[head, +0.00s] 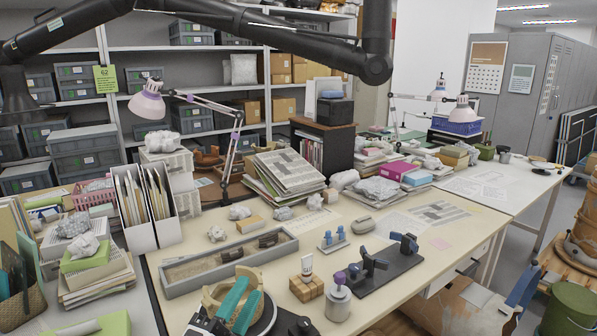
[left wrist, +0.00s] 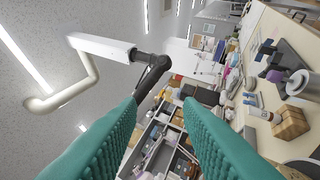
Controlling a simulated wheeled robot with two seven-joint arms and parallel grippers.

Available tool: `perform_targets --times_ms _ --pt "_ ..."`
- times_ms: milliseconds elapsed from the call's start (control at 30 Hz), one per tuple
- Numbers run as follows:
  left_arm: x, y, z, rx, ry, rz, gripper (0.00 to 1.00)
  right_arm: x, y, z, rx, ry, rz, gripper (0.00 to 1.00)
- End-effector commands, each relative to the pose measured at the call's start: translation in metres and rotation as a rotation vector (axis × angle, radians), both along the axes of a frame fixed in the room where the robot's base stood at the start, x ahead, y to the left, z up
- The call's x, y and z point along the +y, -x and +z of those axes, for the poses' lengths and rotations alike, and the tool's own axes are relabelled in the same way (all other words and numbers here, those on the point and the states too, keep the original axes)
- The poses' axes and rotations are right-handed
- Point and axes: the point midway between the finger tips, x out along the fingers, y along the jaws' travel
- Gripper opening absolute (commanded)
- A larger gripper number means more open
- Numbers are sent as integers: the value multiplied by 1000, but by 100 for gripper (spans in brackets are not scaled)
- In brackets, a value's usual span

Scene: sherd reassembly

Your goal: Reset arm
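My left gripper (head: 240,300) is low in the head view, its two teal fingers pointing upward in front of a tan, ring-like vessel (head: 212,294). In the left wrist view its fingers (left wrist: 160,105) stand apart with nothing held between them. That view is tilted, with ceiling at the left and the table at the right. A long grey tray (head: 180,287) with dark sherds (head: 268,240) lies behind the vessel. The gripper hides part of the vessel; I cannot tell whether they touch. I cannot make out my right gripper.
A wooden block (head: 306,287), a purple-capped bottle (head: 338,300) and a black stand with blue clamps (head: 385,265) are right of the left gripper. Paper stacks and a lamp (head: 147,104) stand farther back. The table's right middle holds mostly flat sheets.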

Motion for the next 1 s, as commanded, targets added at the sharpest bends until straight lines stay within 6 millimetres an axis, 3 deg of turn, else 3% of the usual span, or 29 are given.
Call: perform_targets --times_ms 100,167,300,400,600,800,1000 --pt "49 6 -66 365 251 162 33 0 0 0 0 0 0 46" --pt "70 19 -103 548 367 246 33 0 0 0 0 0 0 46" --pt "102 71 -183 943 585 429 33 0 -1 0 -1 0 0 46" --pt "112 111 -220 1153 684 529 33 0 -1 0 -1 0 0 46" --pt "118 184 -263 1467 804 682 33 0 -1 0 -2 0 1 46" --pt "117 251 -283 1717 874 812 33 1 -2 0 -2 0 1 46" --pt "115 231 -337 1719 857 815 33 1 -2 2 -3 -1 0 46"
